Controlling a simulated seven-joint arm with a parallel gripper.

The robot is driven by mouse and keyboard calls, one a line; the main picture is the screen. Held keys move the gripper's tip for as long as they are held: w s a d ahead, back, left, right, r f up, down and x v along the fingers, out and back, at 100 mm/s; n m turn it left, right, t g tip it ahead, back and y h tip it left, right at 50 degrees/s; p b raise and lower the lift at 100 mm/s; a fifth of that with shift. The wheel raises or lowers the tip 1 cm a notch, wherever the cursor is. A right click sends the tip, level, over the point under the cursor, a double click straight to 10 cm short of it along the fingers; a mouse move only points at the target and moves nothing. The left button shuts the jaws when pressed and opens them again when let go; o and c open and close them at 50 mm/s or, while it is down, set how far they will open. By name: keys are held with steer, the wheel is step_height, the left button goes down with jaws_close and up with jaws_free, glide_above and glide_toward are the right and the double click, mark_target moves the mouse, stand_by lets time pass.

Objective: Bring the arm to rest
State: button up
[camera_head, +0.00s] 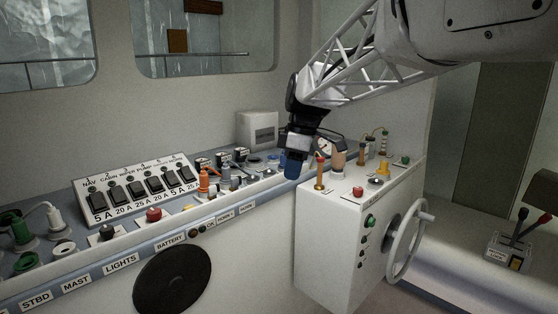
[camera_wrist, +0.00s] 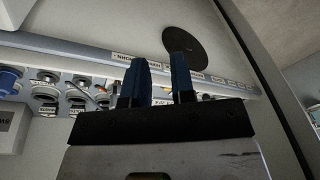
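My gripper (camera_head: 292,168) hangs from the lattice arm above the right end of the blue-edged console, close to the white wheel box. Its blue fingers point down in the head view. In the wrist view my gripper (camera_wrist: 161,64) shows its two blue fingers with a gap between them and nothing held there. In the head view the fingers overlap each other, so their gap is hidden.
The console carries a switch panel (camera_head: 138,186), a red button (camera_head: 153,215) and several connectors. The white box (camera_head: 325,235) bears a handwheel (camera_head: 407,241) and small fittings. A round black disc (camera_head: 173,279) is on the console front. A lever unit (camera_head: 509,250) stands right.

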steer(key=s+d+f+m+t, duration=0.1)
steer(key=s+d+f+m, duration=0.3)
steer(key=s, duration=0.7)
steer(key=s+d+f+m+t+h, duration=0.1)
steer(key=s+d+f+m, duration=0.4)
steer(key=s, duration=0.6)
steer(key=s+d+f+m+t+h, duration=0.1)
steer(key=s+d+f+m, duration=0.3)
steer(key=s, duration=0.7)
steer(key=d+m, duration=0.2)
steer(key=m, duration=0.1)
steer(key=shift+s+f+m, duration=0.25)
steer(key=shift+s+m, duration=0.05)
steer(key=shift+m, duration=0.1)
